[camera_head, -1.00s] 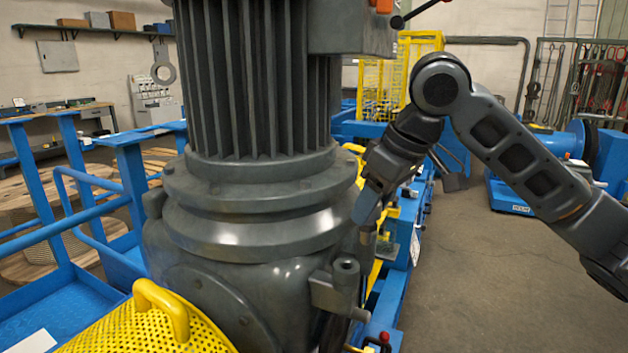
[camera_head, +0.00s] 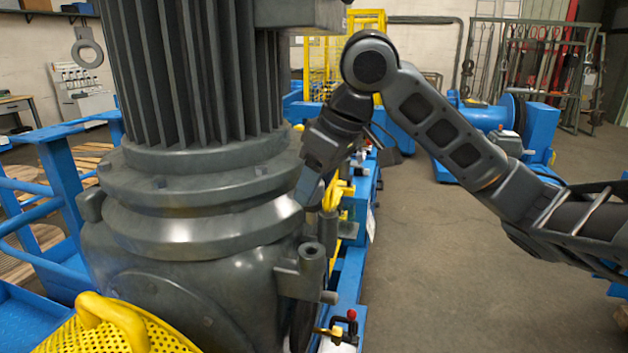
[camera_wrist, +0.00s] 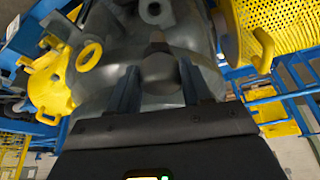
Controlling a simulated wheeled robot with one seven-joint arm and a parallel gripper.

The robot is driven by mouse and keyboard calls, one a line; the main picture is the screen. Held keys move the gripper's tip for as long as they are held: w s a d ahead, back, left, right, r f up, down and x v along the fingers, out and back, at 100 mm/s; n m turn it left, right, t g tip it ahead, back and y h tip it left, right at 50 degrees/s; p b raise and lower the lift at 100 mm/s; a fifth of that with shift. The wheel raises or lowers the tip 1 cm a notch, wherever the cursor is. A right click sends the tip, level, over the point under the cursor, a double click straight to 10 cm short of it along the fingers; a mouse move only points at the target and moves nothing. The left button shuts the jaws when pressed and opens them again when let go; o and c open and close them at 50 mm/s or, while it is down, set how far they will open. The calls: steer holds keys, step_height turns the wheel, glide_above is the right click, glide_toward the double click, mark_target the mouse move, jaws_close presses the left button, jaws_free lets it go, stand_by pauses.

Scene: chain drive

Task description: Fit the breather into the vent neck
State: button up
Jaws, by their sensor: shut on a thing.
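The vent neck (camera_head: 312,256) is a short, dark grey upright tube with an open top, on a bracket at the right side of the large grey gear unit (camera_head: 190,270). My gripper (camera_wrist: 159,78) is shut on the breather (camera_wrist: 160,70), a dark grey rounded body with a narrower tip between the two fingers. In the head view my gripper (camera_head: 307,188) is above and apart from the neck, close to the gear unit's flange. The breather cannot be made out there. A round opening (camera_wrist: 153,8) at the wrist view's top edge may be the neck, but I cannot tell.
The finned motor (camera_head: 190,75) rises at the left of my arm. A yellow perforated guard (camera_head: 110,330) stands at front left. A red-knobbed lever (camera_head: 351,318) is below the neck. Blue railings (camera_head: 70,185) stand at left. Open floor (camera_head: 440,270) lies to the right.

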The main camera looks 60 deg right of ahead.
mark_target(319, 200)
steer(key=shift+f+b, duration=1.6)
steer(key=shift+f, duration=0.85)
steer(key=shift+f+b, duration=1.3)
steer(key=shift+f, duration=0.75)
steer(key=o, duration=1.2)
steer(key=shift+c, duration=0.2)
steer(key=v, duration=0.8)
steer(key=shift+p, duration=0.45)
steer(key=shift+f, duration=0.1)
